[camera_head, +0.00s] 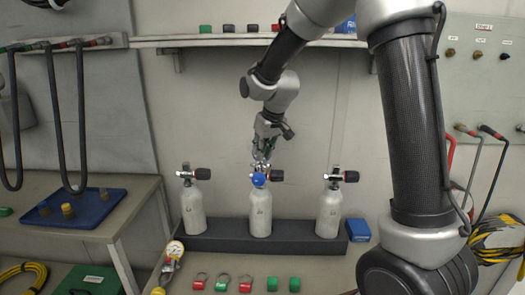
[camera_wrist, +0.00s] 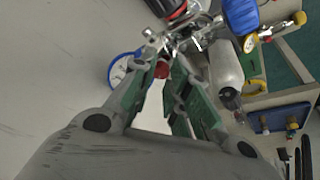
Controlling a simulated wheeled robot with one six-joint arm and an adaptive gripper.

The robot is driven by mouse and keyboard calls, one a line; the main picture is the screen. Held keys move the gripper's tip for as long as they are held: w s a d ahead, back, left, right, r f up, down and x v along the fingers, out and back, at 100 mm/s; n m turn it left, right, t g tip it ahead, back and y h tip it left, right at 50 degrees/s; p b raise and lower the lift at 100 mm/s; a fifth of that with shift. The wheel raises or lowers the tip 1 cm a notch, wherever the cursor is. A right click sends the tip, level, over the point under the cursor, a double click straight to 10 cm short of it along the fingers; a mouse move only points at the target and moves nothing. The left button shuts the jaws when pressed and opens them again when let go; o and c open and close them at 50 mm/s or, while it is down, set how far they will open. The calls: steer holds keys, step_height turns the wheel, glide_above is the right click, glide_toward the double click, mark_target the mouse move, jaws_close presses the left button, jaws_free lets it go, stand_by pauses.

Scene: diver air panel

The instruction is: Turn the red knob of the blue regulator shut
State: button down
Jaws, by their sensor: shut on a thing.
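A white cylinder (camera_head: 260,215) stands upright in the middle of the rack. The blue regulator (camera_head: 259,180) sits at its valve, and a blue part of it shows at the top of the wrist view (camera_wrist: 241,14). The small red knob (camera_wrist: 162,69) lies between my fingertips in the wrist view. My gripper (camera_head: 263,162) is just above the blue regulator in the head view. In the wrist view my gripper (camera_wrist: 166,66) has its green-padded fingers shut on the red knob. A blue-rimmed gauge (camera_wrist: 123,70) is beside the left finger. The knob is hidden in the head view.
Two other cylinders stand left (camera_head: 193,212) and right (camera_head: 328,212) in the dark rack (camera_head: 228,235), with black handwheels on their valves. A gauge with a hose (camera_head: 172,252) and several red and green tags lie in front. A blue box (camera_head: 358,230) is at the right.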

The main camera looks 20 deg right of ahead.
steer(key=m, duration=0.1)
steer(key=m+h, duration=0.1)
steer(key=m, duration=0.2)
steer(key=shift+a+m+h, duration=0.25)
steer(key=shift+m+h, duration=0.05)
steer(key=shift+h, duration=0.1)
steer(key=shift+a+m+h, duration=0.1)
steer(key=shift+m+h, duration=0.8)
steer(key=shift+m, duration=1.4)
steer(key=c, duration=1.3)
jaws_free()
steer(key=shift+c, duration=0.2)
steer(key=shift+g, duration=0.3)
steer(key=v, duration=1.2)
